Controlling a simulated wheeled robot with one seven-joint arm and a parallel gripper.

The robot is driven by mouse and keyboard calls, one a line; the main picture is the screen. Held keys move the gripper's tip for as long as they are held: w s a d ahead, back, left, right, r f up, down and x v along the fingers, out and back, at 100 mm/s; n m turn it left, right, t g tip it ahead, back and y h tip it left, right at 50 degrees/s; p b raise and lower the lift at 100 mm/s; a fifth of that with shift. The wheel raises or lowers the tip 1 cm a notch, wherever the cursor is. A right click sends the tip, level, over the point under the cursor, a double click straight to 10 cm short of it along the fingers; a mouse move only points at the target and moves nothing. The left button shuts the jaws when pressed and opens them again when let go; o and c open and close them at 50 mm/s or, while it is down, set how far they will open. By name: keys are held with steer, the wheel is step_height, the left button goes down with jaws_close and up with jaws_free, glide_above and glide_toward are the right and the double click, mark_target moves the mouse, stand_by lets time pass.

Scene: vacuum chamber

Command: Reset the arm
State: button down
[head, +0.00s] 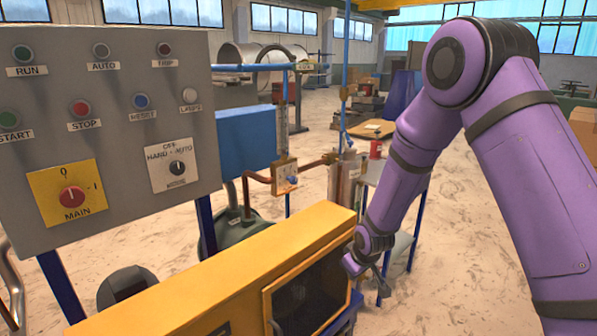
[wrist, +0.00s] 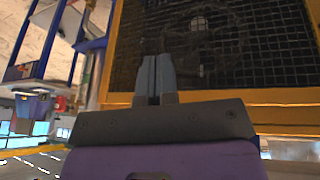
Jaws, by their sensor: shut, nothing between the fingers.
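My purple arm comes in from the right in the head view and bends down at its elbow. My gripper (head: 368,270) is low, beside the dark mesh window at the end of the yellow cabinet (head: 225,262). In the wrist view my gripper (wrist: 155,62) is shut, its two fingers together with nothing between them. The fingers point toward the black mesh (wrist: 215,45) in its yellow frame. I cannot tell whether the fingertips touch the mesh.
A grey control panel (head: 120,110) with buttons and a red MAIN switch (head: 73,197) stands at the left. Copper pipes, a metal cylinder (head: 346,178) and a small table with a red can (head: 376,149) are behind the cabinet. Open floor (head: 460,260) lies below my arm.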

steer(key=s+d+r+m, duration=0.1)
steer(key=s+d+r, duration=0.25)
steer(key=r, duration=0.55)
steer(key=s+d+r+m+h, duration=0.1)
steer(key=s+d+r+m, duration=0.15)
steer(key=s+r, duration=0.45)
steer(key=s+d+r, duration=0.2)
steer(key=d+r, duration=0.2)
steer(key=r, duration=0.7)
steer(key=s+d+r+m, duration=0.2)
steer(key=s+r, duration=0.2)
steer(key=s, duration=0.7)
steer(key=s+d+r+m, duration=0.1)
steer(key=s+d+r, duration=0.2)
steer(key=s, duration=0.8)
step_height(320, 180, up, 2)
steer(key=shift+s+r+m+t, duration=0.25)
steer(key=shift+m+t, duration=0.1)
steer(key=shift+t, duration=0.05)
steer(key=shift+w+d, duration=0.1)
steer(key=shift+w, duration=0.05)
